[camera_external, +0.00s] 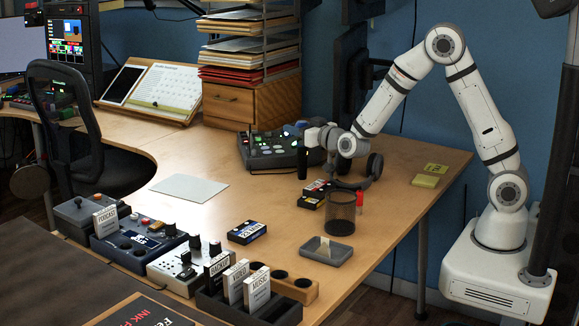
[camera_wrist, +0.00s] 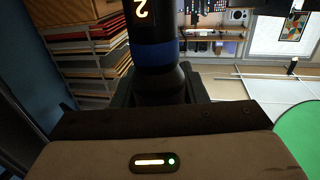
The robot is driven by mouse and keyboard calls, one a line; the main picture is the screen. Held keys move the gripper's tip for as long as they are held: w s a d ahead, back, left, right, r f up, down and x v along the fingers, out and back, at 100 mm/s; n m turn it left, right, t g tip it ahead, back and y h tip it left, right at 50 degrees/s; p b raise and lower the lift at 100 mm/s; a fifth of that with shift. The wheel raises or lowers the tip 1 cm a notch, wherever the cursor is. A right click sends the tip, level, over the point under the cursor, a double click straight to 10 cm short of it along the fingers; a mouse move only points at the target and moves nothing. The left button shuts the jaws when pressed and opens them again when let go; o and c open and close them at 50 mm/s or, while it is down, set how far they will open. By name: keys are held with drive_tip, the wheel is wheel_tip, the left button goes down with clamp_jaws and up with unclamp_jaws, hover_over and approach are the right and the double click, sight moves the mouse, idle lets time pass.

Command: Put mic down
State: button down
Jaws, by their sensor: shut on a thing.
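The mic is a dark cylinder with a blue band and a light "2", rising from my gripper's jaws in the wrist view (camera_wrist: 156,55). In the external view my gripper (camera_external: 308,140) reaches left over the table beside the control panel, and the dark mic (camera_external: 303,164) shows upright below it. My gripper is shut on the mic. Whether the mic's lower end touches the table cannot be told. The jaw tips are mostly hidden in both views.
A control panel (camera_external: 262,152) stands behind. Headphones (camera_external: 372,172), a mesh cup (camera_external: 341,214), a grey tray (camera_external: 327,251) and small labelled boxes (camera_external: 313,194) lie near. A white sheet (camera_external: 189,188) lies left. Bare tabletop (camera_external: 262,200) is free in the middle.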

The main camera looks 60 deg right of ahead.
wheel_tip(320, 180, up, 8)
drive_tip(key=shift+r+p, duration=0.1)
drive_tip(key=shift+p, duration=0.25)
drive_tip(key=s+a, duration=0.2)
drive_tip(key=s, duration=0.7)
drive_tip(key=s+a, duration=0.2)
drive_tip(key=s, duration=0.7)
drive_tip(key=w+a+f+p, duration=0.1)
drive_tip(key=w+a, duration=1)
drive_tip(key=w, duration=0.3)
drive_tip(key=w+a+f+p, duration=0.1)
drive_tip(key=w+a, duration=1.1)
drive_tip(key=w, duration=0.3)
wheel_tip(320, 180, down, 10)
drive_tip(key=shift+b, duration=0.45)
drive_tip(key=shift+s, duration=0.1)
